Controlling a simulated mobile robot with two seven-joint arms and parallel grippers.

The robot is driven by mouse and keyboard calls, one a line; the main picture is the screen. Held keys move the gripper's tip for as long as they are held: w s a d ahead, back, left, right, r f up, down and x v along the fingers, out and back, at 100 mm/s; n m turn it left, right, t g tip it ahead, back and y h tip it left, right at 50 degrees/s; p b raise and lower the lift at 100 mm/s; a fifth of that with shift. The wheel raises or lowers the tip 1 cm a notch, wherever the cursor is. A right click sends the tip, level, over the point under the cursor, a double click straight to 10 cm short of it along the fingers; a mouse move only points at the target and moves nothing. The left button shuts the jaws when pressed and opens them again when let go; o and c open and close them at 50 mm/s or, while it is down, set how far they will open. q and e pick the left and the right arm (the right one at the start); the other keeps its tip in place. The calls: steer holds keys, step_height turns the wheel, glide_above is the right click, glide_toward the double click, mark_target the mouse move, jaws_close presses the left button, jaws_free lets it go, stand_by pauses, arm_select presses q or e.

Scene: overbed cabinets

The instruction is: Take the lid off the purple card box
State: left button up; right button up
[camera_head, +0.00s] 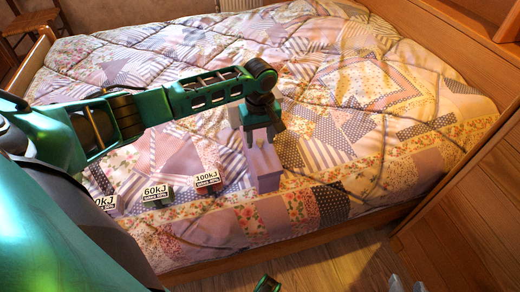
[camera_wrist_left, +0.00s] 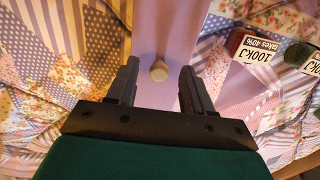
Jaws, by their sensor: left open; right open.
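The purple card box (camera_head: 267,172) stands upright on the quilt, its top partly hidden by my left gripper (camera_head: 262,137). My left gripper (camera_wrist_left: 159,76) is open and points down over the lid. Its fingers are on either side of the knob, with visible gaps to it. My right gripper (camera_head: 407,285) shows only as grey fingertips at the bottom edge, apart and far from the box.
Small boxes labelled 100kJ (camera_head: 207,182) and 60kJ (camera_head: 157,194) stand left of the purple box, with another labelled box (camera_head: 106,204) beyond. The bed (camera_head: 350,110) is otherwise mostly clear. A wooden cabinet (camera_head: 465,200) stands at the right.

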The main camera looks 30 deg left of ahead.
arm_select(q)
steer(key=shift+c, duration=0.5)
jaws_close()
